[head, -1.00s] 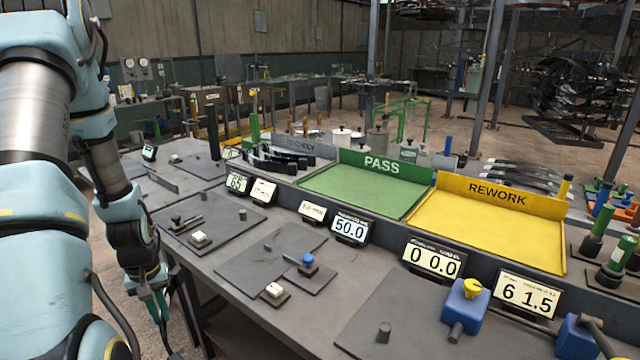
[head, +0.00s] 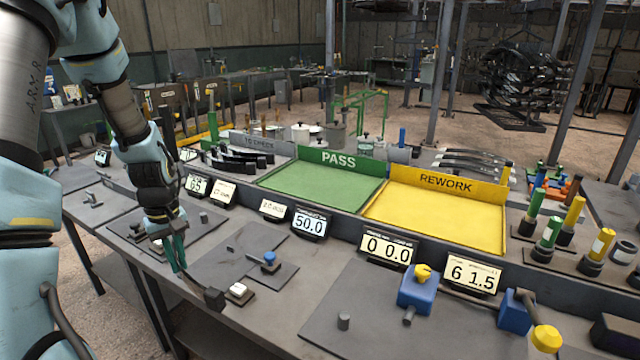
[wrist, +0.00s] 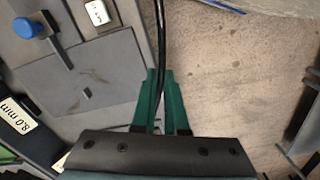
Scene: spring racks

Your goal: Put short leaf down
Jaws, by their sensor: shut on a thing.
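My gripper (head: 182,268) is at the front edge of the bench, pointing down, its green fingers shut on a thin dark leaf (head: 203,289). The leaf reaches right and forward from the fingers, ending in a dark block-like end close to the white-buttoned block. In the wrist view the leaf (wrist: 160,45) shows edge-on as a narrow black strip between the fingers (wrist: 159,95), past the bench edge with floor beside it. I cannot tell whether it touches the bench. The grey plate with a blue knob (head: 269,258) lies right of the gripper.
The green PASS tray (head: 310,190) and yellow REWORK tray (head: 430,222) stand empty behind a row of displays. Dark leaves (head: 225,160) lie by the TO CHECK tray at left; more (head: 475,162) lie behind REWORK. A blue block with a yellow knob (head: 416,290) stands front right.

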